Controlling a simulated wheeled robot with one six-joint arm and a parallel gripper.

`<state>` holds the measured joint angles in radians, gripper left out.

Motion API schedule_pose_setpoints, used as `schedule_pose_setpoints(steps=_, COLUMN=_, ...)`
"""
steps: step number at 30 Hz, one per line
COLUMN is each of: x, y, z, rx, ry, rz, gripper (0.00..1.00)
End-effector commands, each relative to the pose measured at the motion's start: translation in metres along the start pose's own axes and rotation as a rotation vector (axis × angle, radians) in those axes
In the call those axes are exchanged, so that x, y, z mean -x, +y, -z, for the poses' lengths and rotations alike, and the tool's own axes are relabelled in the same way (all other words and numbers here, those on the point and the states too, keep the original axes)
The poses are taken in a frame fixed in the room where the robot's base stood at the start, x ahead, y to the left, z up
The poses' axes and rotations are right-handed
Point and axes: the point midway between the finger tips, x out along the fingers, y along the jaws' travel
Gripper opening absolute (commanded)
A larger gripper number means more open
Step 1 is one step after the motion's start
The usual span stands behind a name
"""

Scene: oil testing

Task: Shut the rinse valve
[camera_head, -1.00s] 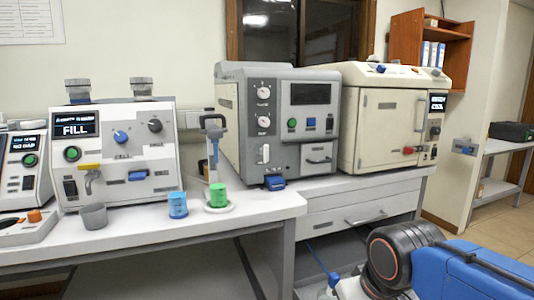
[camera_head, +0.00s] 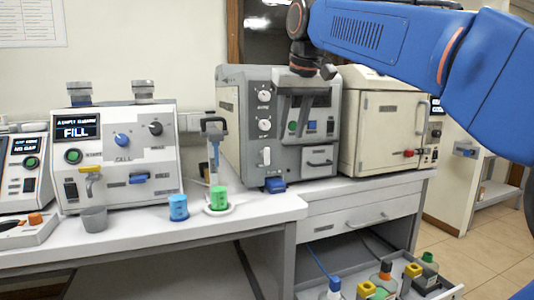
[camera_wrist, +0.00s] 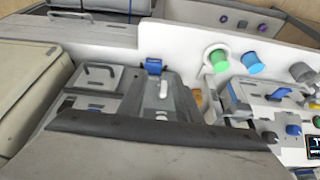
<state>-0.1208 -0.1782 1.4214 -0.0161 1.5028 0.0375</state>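No label reading "rinse" is legible, so I cannot tell which control is the rinse valve. The white FILL machine (camera_head: 120,140) at the left has a yellow lever (camera_head: 90,169) above its spout and a blue handle (camera_head: 138,178) to its right. The grey machine (camera_head: 232,120) has a white lever (camera_head: 265,157) on its lower left front. That lever also shows in the wrist view (camera_wrist: 163,90). My gripper (camera_head: 296,130) hangs in front of the grey machine's panel, its grey fingers apart and empty. It hides part of the display and buttons.
A blue cup (camera_head: 178,207) and a green cup (camera_head: 218,198) stand on the table, beside a stand (camera_head: 213,128). A grey cup (camera_head: 94,218) sits below the spout. A cream oven (camera_head: 375,135) stands right. An open drawer (camera_head: 447,293) with several coloured-capped bottles juts out below.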

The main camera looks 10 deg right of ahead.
Motion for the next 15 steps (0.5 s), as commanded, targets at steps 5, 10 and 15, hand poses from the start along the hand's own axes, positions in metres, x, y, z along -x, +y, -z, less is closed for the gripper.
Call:
schedule_pose_setpoints(steps=5, x=0.022, y=-0.012, z=0.052, rx=0.012, ry=-0.002, rz=0.005, gripper=0.31)
schedule_pose_setpoints(steps=10, x=0.034, y=-0.018, z=0.076, rx=0.017, ry=-0.003, rz=0.008, gripper=0.31)
schedule_pose_setpoints(steps=15, x=0.034, y=-0.02, z=0.082, rx=0.019, ry=-0.004, rz=0.008, gripper=0.31)
